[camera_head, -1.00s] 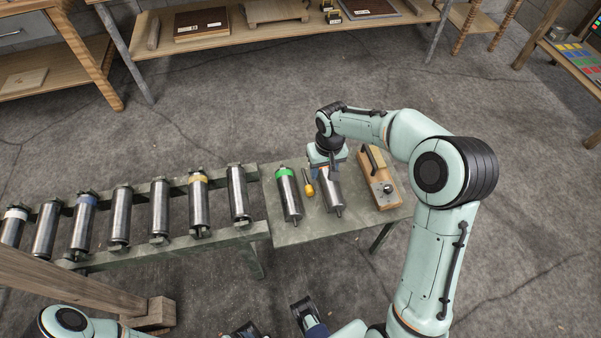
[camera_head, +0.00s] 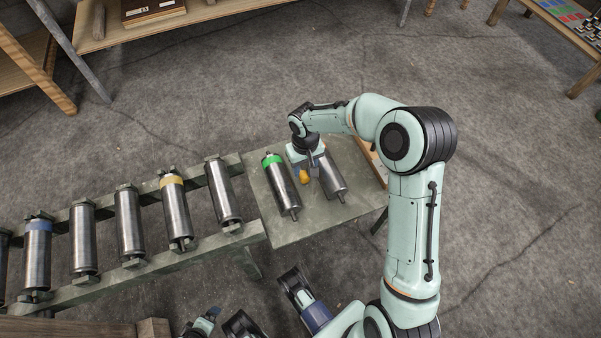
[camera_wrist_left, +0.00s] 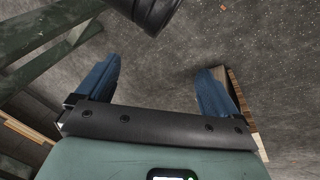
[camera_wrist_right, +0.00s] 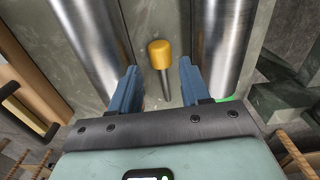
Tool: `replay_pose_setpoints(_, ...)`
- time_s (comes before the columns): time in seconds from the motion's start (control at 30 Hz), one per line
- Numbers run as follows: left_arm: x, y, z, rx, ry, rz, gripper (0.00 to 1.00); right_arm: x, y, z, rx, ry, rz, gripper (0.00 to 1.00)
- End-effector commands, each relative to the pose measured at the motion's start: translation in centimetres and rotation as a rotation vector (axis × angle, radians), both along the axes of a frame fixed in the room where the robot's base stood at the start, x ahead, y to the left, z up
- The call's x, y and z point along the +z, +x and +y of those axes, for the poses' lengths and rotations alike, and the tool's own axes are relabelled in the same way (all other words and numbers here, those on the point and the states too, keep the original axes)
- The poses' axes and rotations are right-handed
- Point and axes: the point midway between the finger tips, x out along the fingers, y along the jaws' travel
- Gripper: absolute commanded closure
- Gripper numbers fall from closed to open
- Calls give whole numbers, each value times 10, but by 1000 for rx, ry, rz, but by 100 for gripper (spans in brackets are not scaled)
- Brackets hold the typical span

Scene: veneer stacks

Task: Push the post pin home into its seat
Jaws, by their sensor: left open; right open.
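A yellow-headed pin with a metal shaft, which I take to be the post pin, is on the grey-green bench (camera_head: 275,225) between two steel rollers. Its yellow head (camera_head: 304,177) shows just below my right gripper in the head view. In the right wrist view the pin (camera_wrist_right: 160,54) lies ahead of and between the open blue fingers, with gaps on both sides. My right gripper (camera_wrist_right: 158,68) is open and empty. I cannot make out a seat. My left gripper (camera_wrist_left: 158,66) is open and empty, over the floor, away from the bench.
A green-banded roller (camera_head: 281,186) lies left of the pin and a plain roller (camera_head: 333,180) lies right, both close to my right fingers. A wooden block (camera_head: 374,160) is partly hidden by my arm. A rack of several rollers (camera_head: 130,225) runs left.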

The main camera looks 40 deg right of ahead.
Motion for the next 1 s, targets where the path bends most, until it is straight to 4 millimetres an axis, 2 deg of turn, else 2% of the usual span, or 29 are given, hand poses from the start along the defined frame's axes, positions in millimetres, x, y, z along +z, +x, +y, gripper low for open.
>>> replay_pose_setpoints(0.17,-4,1,2,3,3,0,5,-10,1,0,0,0,0,54)
replay_pose_setpoints(0.27,-13,-2,4,7,5,12,5,-23,2,-1,0,1,3,54)
replay_pose_setpoints(0.5,-35,-27,7,10,1,96,5,-55,4,-1,0,1,2,54)
replay_pose_setpoints(0.73,-34,-29,8,10,0,101,5,-55,4,-2,1,0,-1,54)
replay_pose_setpoints(0.87,-34,-28,8,10,0,101,5,-55,4,-1,1,0,-1,96)
replay_pose_setpoints(0.9,-34,-28,8,10,1,100,5,-55,4,-1,1,0,-1,100)
replay_pose_setpoints(1.0,-34,-28,8,10,1,100,5,-54,4,-2,1,0,-1,100)
